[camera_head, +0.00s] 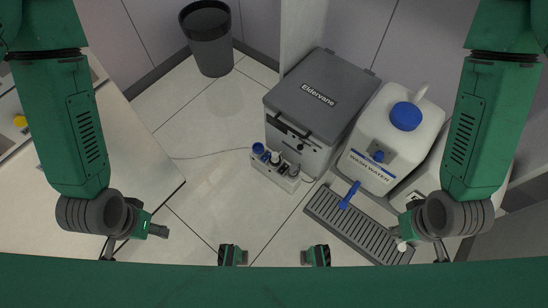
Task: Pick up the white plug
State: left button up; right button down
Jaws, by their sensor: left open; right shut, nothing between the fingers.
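A small white rounded piece (401,246), which may be the white plug, shows at the lower right, at the near end of the grey slatted grate. It is partly hidden by my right gripper (420,240), so I cannot tell whether they touch. My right gripper is shut with nothing held, and its fingers are mostly hidden behind the wrist. My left gripper (132,240) is open and empty at the lower left, by the white table's edge.
A small bottle rack (275,172) sits before the box. A white table (110,150) is left. Floor between is clear.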

aim_at(275, 159)
jog(key=z, duration=0.6)
jog(key=i+j+z, duration=0.15)
jog(key=j+z, duration=1)
jog(key=i+j, duration=0.05)
